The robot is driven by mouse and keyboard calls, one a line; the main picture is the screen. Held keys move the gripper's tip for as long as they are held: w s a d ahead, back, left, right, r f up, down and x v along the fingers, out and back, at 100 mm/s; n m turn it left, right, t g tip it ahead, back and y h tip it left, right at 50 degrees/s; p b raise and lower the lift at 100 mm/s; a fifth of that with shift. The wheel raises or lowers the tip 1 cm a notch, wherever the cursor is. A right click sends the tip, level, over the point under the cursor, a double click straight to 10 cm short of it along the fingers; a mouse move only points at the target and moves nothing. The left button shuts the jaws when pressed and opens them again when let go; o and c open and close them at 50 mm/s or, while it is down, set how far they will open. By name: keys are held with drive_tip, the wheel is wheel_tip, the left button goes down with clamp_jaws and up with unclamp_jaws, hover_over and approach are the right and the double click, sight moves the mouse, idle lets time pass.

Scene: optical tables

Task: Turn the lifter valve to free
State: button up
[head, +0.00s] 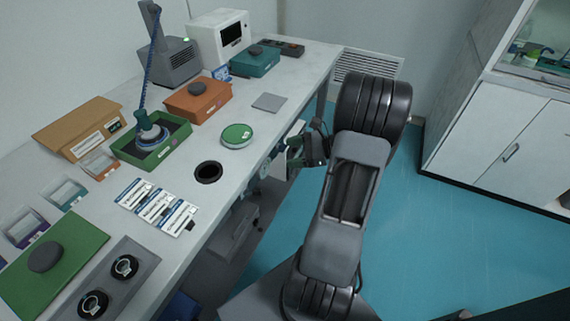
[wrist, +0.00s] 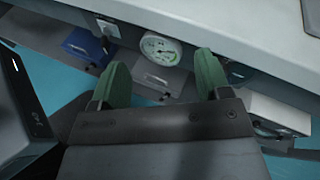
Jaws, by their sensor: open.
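My gripper (wrist: 162,66) shows in the wrist view with its two green fingers spread wide and nothing between them. Beyond the fingertips is a round white dial gauge (wrist: 160,48) on the front of the table. A dark green part (wrist: 238,72) shows just right of the right finger and is partly hidden by it; I cannot tell whether it is the lifter valve. No valve label or handle position can be read. In the head view my gripper (head: 296,146) is beside the table's front edge, mostly hidden by my own wrist.
The table (head: 300,85) bears a green round lid (head: 237,135), an open green tray (head: 150,158) and labelled cards (head: 157,207). A black-rimmed hole (head: 208,172) is in its top. Blue floor (head: 420,245) is clear at right, before a white cabinet (head: 490,130).

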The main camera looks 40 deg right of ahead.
sight(285, 148)
drive_tip(key=s+d+f+m+t+h+b, duration=0.2)
drive_tip(key=d+f+m+t+h+b, duration=0.1)
drive_tip(key=d+f+m+t, duration=0.55)
drive_tip(key=w+a, duration=0.1)
drive_tip(key=w, duration=0.3)
drive_tip(key=w+a+n+g, duration=0.1)
drive_tip(key=w+a, duration=0.1)
drive_tip(key=w, duration=0.1)
drive_tip(key=w+a+g, duration=0.1)
drive_tip(key=w+a, duration=0.1)
drive_tip(key=w, duration=0.2)
drive_tip(key=shift+w+n, duration=0.25)
drive_tip(key=shift+w, duration=0.05)
drive_tip(key=c, duration=0.9)
